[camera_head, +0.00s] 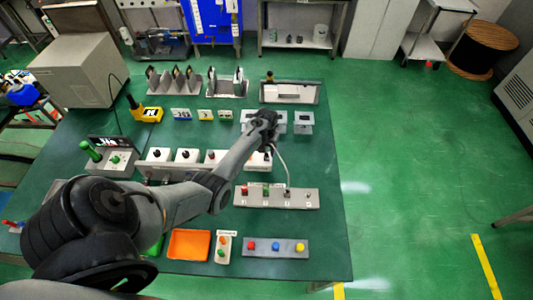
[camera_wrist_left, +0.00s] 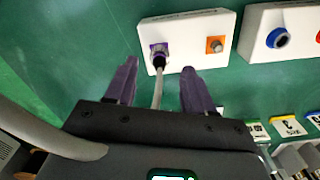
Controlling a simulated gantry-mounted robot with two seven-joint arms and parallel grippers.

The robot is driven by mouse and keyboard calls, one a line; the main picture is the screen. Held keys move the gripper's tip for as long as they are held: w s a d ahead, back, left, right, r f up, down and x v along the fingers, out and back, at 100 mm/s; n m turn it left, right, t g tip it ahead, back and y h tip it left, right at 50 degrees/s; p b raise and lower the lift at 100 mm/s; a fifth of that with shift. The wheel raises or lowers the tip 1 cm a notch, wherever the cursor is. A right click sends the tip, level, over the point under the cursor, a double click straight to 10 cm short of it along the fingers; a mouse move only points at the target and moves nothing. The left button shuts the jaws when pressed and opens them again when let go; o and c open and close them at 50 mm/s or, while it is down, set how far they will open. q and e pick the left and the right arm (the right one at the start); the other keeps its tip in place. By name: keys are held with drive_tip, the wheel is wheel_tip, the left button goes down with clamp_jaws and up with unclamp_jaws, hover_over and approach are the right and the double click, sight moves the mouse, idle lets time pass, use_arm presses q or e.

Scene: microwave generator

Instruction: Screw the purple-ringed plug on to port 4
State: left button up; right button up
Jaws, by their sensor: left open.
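The purple-ringed plug (camera_wrist_left: 159,54), dark with a pale cable, sits at a purple square on a white box (camera_wrist_left: 186,29) in the left wrist view. Whether it is screwed down I cannot tell. An orange square fitting (camera_wrist_left: 214,45) is beside it on the same box. My left gripper (camera_wrist_left: 158,78) is open, its two fingers apart on either side of the cable and short of the plug. I cannot read which port is number 4. My right gripper is not in view.
Another white box with a blue ring (camera_wrist_left: 278,38) stands to the right. In the head view a grey panel (camera_head: 275,205) with several coloured fittings lies in front, with the cable (camera_head: 283,170) reaching toward it. An orange tray (camera_head: 188,258) is near the front edge.

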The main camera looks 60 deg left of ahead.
use_arm(q)
drive_tip(key=shift+f, duration=1.5)
drive_tip(key=shift+c, duration=0.4)
clamp_jaws()
